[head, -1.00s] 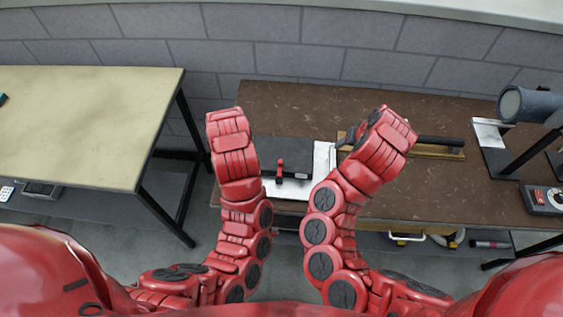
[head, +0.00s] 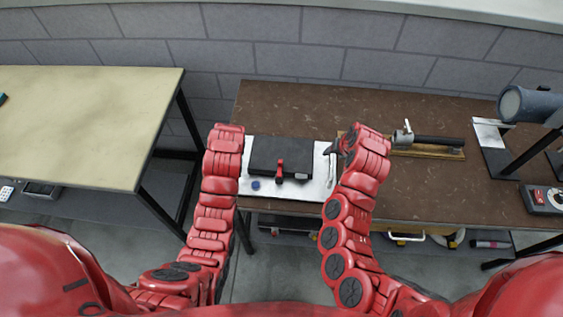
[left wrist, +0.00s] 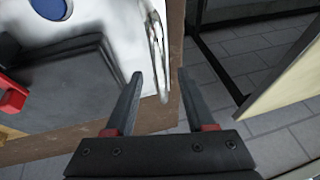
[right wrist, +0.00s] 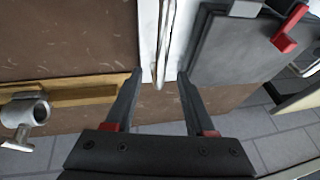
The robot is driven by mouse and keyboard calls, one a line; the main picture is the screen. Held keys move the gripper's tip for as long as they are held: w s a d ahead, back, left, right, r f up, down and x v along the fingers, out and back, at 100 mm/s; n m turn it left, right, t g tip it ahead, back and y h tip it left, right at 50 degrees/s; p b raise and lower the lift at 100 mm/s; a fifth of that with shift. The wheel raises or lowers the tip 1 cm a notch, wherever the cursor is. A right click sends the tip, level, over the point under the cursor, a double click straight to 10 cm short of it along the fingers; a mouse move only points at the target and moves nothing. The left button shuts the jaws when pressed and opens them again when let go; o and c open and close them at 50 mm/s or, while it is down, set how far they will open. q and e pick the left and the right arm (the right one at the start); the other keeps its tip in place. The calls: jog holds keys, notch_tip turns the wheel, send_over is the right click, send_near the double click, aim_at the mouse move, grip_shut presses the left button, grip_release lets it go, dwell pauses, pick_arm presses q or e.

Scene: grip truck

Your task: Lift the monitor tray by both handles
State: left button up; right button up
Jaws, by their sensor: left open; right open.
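The white monitor tray (head: 312,188) lies on the brown bench with a dark flat monitor (head: 283,153) on it. A red part and a round blue piece (head: 255,185) sit near the tray's front. The metal right handle (head: 332,172) runs along the tray's right side. My right gripper (right wrist: 160,72) is open, with this handle (right wrist: 163,45) between its fingertips. My left gripper (left wrist: 160,73) is open, and the left handle (left wrist: 157,50) shows between its fingertips. In the head view the left fingers and left handle are hidden behind my left wrist. Contact cannot be told.
A wooden board (head: 430,151) with a dark rod and metal clamp lies right of the tray. A stand with a grey cylinder (head: 535,105) and a meter (head: 545,198) are at far right. A tan table (head: 80,120) stands left, across a gap.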

pick_arm(q)
jog(key=shift+x, duration=1.2)
pick_arm(e)
jog(key=shift+x, duration=1.15)
pick_arm(q)
jog(key=shift+r, duration=0.1)
grip_shut()
pick_arm(e)
grip_shut()
